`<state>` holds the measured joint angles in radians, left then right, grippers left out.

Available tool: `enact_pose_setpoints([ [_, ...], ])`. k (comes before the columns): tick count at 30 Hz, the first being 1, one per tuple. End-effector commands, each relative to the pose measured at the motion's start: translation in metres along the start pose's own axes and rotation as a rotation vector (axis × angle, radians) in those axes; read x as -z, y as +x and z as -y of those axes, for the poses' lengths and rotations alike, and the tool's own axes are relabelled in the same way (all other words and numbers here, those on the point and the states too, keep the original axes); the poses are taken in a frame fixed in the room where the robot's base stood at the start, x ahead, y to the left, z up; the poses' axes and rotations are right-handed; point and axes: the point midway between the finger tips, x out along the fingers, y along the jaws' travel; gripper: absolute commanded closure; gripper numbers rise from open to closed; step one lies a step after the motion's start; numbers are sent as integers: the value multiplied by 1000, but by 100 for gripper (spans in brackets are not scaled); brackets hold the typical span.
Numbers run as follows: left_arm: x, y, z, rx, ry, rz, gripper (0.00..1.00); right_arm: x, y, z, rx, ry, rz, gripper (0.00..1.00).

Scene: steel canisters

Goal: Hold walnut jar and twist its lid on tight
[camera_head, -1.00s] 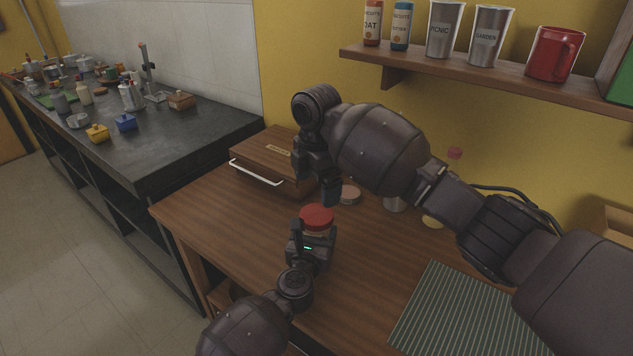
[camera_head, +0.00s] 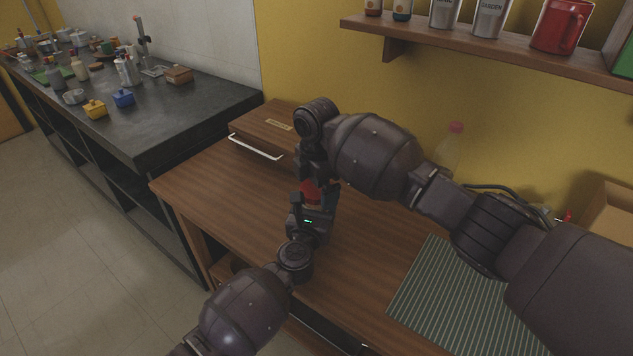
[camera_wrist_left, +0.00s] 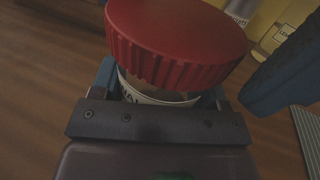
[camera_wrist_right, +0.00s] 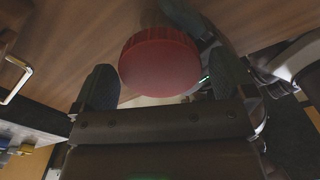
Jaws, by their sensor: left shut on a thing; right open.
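The walnut jar (camera_wrist_left: 155,97), with a white label partly readable, stands in my left gripper (camera_head: 312,212), which is shut on it. Its ribbed red lid (camera_wrist_left: 175,42) sits on top; it also shows in the head view (camera_head: 310,192) and the right wrist view (camera_wrist_right: 160,62). I cannot tell how far the lid is threaded. My right gripper (camera_wrist_right: 165,85) is open just above the lid, one finger on either side of it. One of its fingers shows at the right of the left wrist view. Most of the jar body is hidden by the grippers.
A wooden box (camera_head: 275,130) with a white handle lies behind the jar on the wooden table (camera_head: 205,195). A striped mat (camera_head: 455,300) lies at the right. A bottle with a pink cap (camera_head: 450,150) stands at the back. The table's left part is clear.

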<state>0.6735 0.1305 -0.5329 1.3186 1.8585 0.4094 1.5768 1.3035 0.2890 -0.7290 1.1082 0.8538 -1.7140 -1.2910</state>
Motion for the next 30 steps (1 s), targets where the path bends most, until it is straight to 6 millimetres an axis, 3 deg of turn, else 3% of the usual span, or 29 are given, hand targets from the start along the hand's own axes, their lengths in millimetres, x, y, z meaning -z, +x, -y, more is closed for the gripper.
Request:
enact_pose_setpoints([
  [3, 0, 0, 0, 0, 0, 0, 98, 0, 0, 0, 0, 0, 0, 3],
  [12, 0, 0, 0, 0, 0, 0, 98, 0, 0, 0, 0, 0, 0, 49],
  [20, 0, 0, 0, 0, 0, 0, 98, 1, 0, 0, 0, 101, -1, 50],
  [30, 0, 0, 0, 0, 0, 0, 98, 2, 0, 0, 1, 622, -3, 50],
])
